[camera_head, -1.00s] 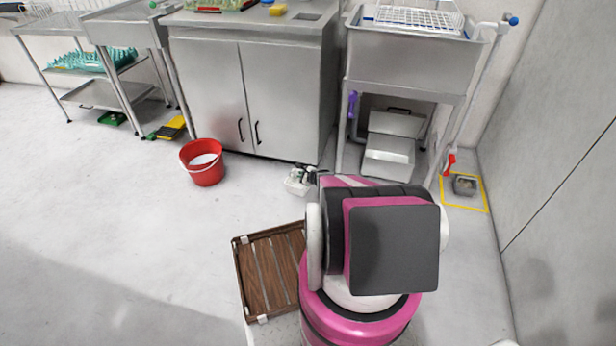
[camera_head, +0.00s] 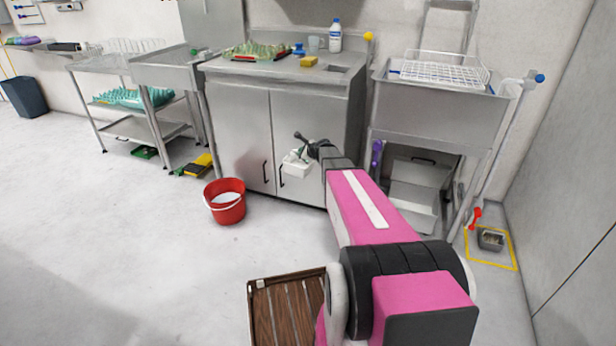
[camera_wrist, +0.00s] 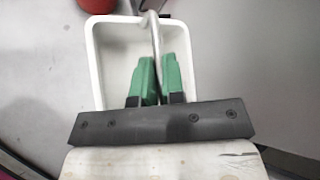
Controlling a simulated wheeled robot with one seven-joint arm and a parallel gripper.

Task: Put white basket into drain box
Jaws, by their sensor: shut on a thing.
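The white basket (camera_head: 296,167) hangs from my gripper (camera_head: 307,148) in front of the steel cabinet in the head view. In the wrist view the basket (camera_wrist: 94,65) is an open white tub with a thin arched handle, and the green fingers of my gripper (camera_wrist: 160,80) are closed on that handle. The part of its inside that shows looks empty; the fingers hide the rest. A small grey box (camera_head: 490,239), which looks like the drain box, sits on the floor at the right, inside a yellow outline. The basket is well to its left and higher.
A steel sink stand (camera_head: 440,110) with a white rack (camera_head: 440,75) stands between the basket and the grey box. A red bucket (camera_head: 225,208) stands on the floor left of the basket. A brown slatted crate (camera_head: 288,310) lies near my base. The right wall is close to the grey box.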

